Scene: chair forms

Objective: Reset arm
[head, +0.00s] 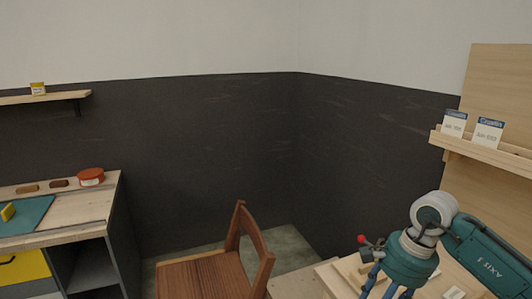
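My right arm comes in from the lower right, with teal links and a pale round joint. Its gripper (388,291) points down over a wooden worktop (326,274) at the bottom right. Its blue fingers run down to the picture's bottom edge. The fingertips and anything between them are not clearly shown, so I cannot tell whether it is open or shut. My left arm and gripper are not in view.
A wooden chair (257,247) stands left of the worktop. A bench (88,212) at left bears a red round tin (91,176) and a teal mat (32,214). A red knob (362,239) shows beside my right gripper. White boxes (488,133) stand on a right shelf.

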